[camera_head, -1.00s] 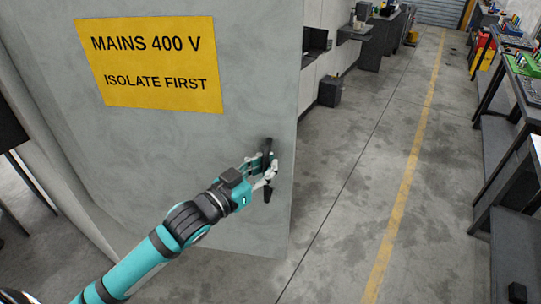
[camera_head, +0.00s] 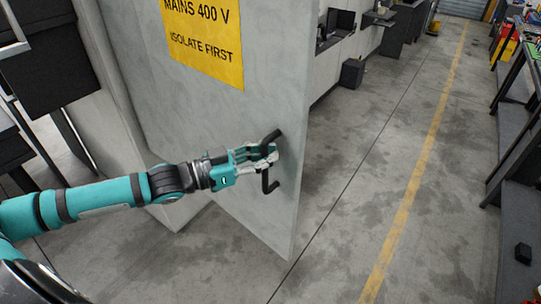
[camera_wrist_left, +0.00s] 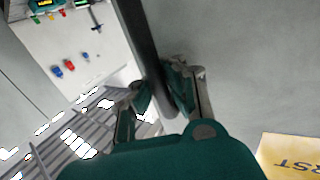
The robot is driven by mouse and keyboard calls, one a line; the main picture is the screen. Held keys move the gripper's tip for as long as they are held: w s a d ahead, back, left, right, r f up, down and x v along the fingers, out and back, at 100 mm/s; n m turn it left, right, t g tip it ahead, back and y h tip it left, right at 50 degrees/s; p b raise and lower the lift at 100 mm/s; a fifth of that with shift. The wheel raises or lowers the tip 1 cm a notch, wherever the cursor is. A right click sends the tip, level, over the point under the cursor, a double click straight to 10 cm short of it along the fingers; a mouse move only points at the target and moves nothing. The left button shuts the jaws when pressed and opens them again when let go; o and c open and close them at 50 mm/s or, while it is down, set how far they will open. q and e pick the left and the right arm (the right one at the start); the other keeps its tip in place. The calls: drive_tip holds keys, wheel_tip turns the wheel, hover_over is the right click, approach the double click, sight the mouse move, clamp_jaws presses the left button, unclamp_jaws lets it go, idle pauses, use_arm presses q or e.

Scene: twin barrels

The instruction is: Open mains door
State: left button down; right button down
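The mains door (camera_head: 215,130) is a large grey slab with a yellow "MAINS 400 V, ISOLATE FIRST" sign (camera_head: 207,45); part of the sign also shows in the left wrist view (camera_wrist_left: 290,155). A black bar handle (camera_head: 270,184) stands out near the door's right edge. My left gripper (camera_head: 268,152) is at this handle, with its fingers around the bar. In the left wrist view the dark bar (camera_wrist_left: 143,45) runs between the two fingers (camera_wrist_left: 160,100), which look closed on it. The door stands at an angle to the grey panel on its left. My right gripper is not in view.
Open concrete floor (camera_head: 350,170) with a yellow line (camera_head: 415,180) lies to the right of the door. Workbenches line the far right. A small dark box (camera_head: 352,72) stands by the wall behind the door. Dark furniture (camera_head: 50,60) is at upper left.

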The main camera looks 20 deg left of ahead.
use_arm(q)
drive_tip(key=shift+a+r, duration=0.15)
drive_tip(key=shift+r, duration=0.1)
drive_tip(key=shift+w, duration=0.1)
drive_tip(key=shift+w, duration=0.1)
drive_tip(key=c, duration=1.3)
unclamp_jaws()
drive_tip(key=shift+a+f, duration=0.1)
drive_tip(key=shift+f, duration=0.1)
drive_tip(key=shift+v, duration=6.05)
